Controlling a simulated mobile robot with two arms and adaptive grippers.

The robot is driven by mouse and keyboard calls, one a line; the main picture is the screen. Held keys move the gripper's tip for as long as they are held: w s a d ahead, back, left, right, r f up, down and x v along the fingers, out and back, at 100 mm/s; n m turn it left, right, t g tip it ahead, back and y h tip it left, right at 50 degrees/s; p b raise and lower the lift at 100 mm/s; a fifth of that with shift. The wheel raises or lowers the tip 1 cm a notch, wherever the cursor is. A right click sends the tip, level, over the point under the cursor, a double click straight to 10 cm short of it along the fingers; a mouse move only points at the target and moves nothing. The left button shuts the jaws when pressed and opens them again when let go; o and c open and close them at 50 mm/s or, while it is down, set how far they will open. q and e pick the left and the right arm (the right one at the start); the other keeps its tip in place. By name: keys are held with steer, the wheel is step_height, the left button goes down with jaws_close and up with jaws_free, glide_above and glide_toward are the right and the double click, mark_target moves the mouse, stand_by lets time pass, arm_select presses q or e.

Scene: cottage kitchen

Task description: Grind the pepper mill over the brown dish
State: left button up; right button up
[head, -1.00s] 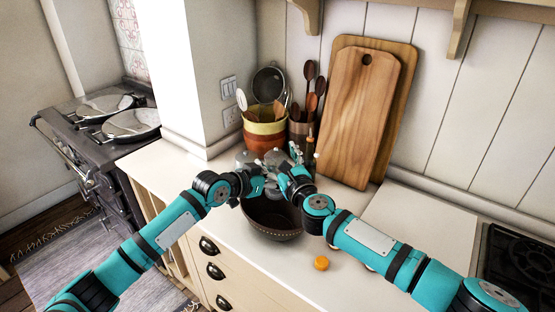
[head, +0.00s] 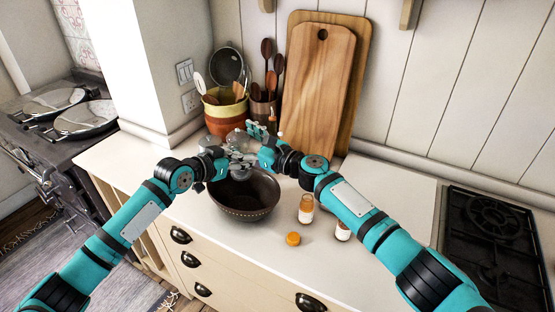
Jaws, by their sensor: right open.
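The brown dish (head: 247,208) is a dark round bowl with a dotted rim on the white counter. My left gripper (head: 226,159) is over the dish's back left rim; its fingers are small and overlapped, so I cannot tell its jaws. My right gripper (head: 256,150) is open, close beside the left one, above the dish's back edge. I cannot make out a pepper mill for certain. Clear, rounded glassy shapes (head: 237,138) show just behind the grippers, partly covered by them; I cannot tell whether either gripper touches them.
Two small jars (head: 306,208) stand right of the dish, one partly behind my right arm. An orange round object (head: 292,239) lies in front. Behind are a utensil crock (head: 225,113) and cutting boards (head: 318,85). A black hob (head: 495,235) is at the right.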

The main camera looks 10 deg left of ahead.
steer(key=v, duration=1.1)
steer(key=shift+s+a+r, duration=1)
steer(key=shift+s+a, duration=0.35)
steer(key=shift+a, duration=0.2)
steer(key=w+a+m, duration=0.1)
steer(key=w+a, duration=0.1)
steer(key=w+a+f+m+t, duration=0.1)
steer(key=w+a, duration=0.2)
steer(key=w+a+m+t+h, duration=0.1)
steer(key=w+a, duration=0.2)
steer(key=shift+w+f+m, duration=0.15)
steer(key=shift+w+m, duration=0.1)
steer(key=shift+m, duration=0.15)
steer(key=shift+w+d+f+n+g, duration=0.1)
steer(key=shift+d+f+n+g, duration=0.1)
steer(key=shift+n+g, duration=0.25)
steer(key=shift+a+g+y, duration=0.15)
steer(key=shift+g+y, duration=0.25)
steer(key=shift+g, duration=0.05)
steer(key=shift+r+n+g+y, duration=0.1)
steer(key=shift+n+g+y, duration=0.5)
steer(key=shift+n+g, duration=0.5)
